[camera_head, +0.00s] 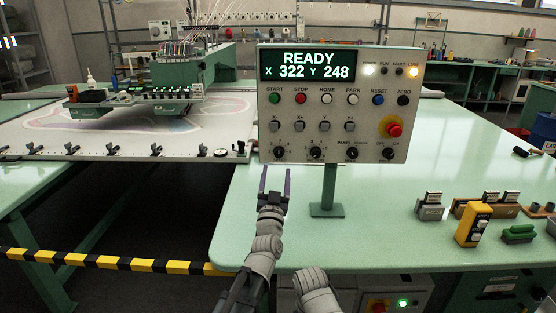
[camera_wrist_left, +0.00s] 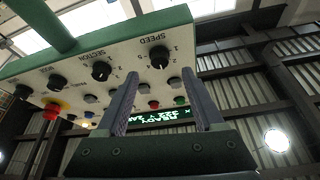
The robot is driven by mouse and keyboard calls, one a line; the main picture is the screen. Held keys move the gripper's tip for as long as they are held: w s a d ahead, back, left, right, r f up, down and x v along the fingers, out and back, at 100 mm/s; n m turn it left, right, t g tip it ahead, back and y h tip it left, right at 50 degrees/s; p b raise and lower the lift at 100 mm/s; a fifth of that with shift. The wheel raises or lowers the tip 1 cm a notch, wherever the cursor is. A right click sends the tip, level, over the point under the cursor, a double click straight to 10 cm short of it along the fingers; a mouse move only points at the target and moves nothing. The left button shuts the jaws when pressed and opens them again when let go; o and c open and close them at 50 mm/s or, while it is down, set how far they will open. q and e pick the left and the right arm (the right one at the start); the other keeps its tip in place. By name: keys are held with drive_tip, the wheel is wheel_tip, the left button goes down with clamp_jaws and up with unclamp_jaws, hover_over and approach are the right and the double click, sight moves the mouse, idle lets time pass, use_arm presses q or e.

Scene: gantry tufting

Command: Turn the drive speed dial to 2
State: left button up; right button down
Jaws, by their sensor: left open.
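The control panel (camera_head: 338,110) stands on a green post, its display reading READY, X 322, Y 248. Its leftmost bottom dial (camera_head: 279,153) is a small black knob. In the left wrist view this knob (camera_wrist_left: 159,57) is labelled SPEED, seen upside down with numbers around it; its setting is too small to tell. My left gripper (camera_head: 275,180) is open and empty, just below that dial in the head view. In the left wrist view its two fingers (camera_wrist_left: 164,105) point up toward the panel, apart from the SPEED knob. My right gripper does not show.
Another dial, SECTION (camera_wrist_left: 101,70), sits beside SPEED. A red emergency button (camera_head: 394,130) is at the panel's right. The tufting frame (camera_head: 130,140) is at left.

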sight(279, 156)
use_arm(q)
drive_tip(key=p+x, duration=0.2)
drive_tip(key=x, duration=0.4)
drive_tip(key=shift+s, duration=0.1)
clamp_jaws()
idle(0.3)
